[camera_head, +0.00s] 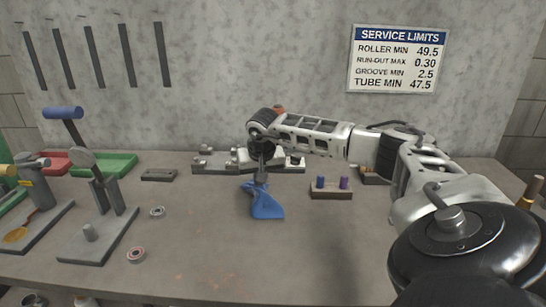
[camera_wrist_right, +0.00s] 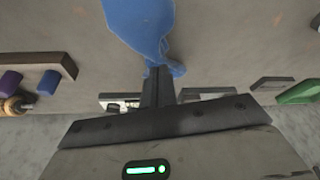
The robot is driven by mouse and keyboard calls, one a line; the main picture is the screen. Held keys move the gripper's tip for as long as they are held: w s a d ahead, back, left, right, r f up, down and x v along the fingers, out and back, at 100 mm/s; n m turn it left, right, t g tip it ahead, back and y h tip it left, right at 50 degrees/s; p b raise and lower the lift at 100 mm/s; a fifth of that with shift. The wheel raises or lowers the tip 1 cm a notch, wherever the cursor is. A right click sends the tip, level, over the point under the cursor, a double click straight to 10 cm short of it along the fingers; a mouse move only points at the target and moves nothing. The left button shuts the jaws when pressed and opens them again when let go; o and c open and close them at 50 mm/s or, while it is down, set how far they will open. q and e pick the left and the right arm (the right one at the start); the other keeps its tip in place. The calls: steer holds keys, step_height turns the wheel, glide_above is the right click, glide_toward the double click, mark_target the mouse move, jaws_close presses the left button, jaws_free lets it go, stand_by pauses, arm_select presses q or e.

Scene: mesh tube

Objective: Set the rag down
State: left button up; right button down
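The blue rag (camera_head: 265,204) hangs bunched from my right gripper (camera_head: 262,177), over the middle of the grey bench. The fingers point down and are shut on its upper end. In the right wrist view the closed fingertips (camera_wrist_right: 158,78) pinch the gathered end of the rag (camera_wrist_right: 142,28), which spreads out beyond the picture's edge. I cannot tell whether the rag's lower edge touches the bench. My left gripper is not in view.
A wooden block with blue and purple pegs (camera_head: 331,192) stands right of the rag. A metal fixture (camera_head: 215,163) is behind it. Bearing rings (camera_head: 136,254) and a lever press (camera_head: 97,236) are at left, with red and green trays (camera_head: 108,164) behind. The bench's front middle is clear.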

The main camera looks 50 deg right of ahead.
mark_target(259, 204)
step_height(259, 204, down, 6)
steer(key=b, duration=0.4)
steer(key=shift+f, duration=0.1)
step_height(259, 204, up, 6)
steer(key=p, duration=0.4)
steer(key=shift+r+p, duration=0.35)
steer(key=shift+r, duration=1.35)
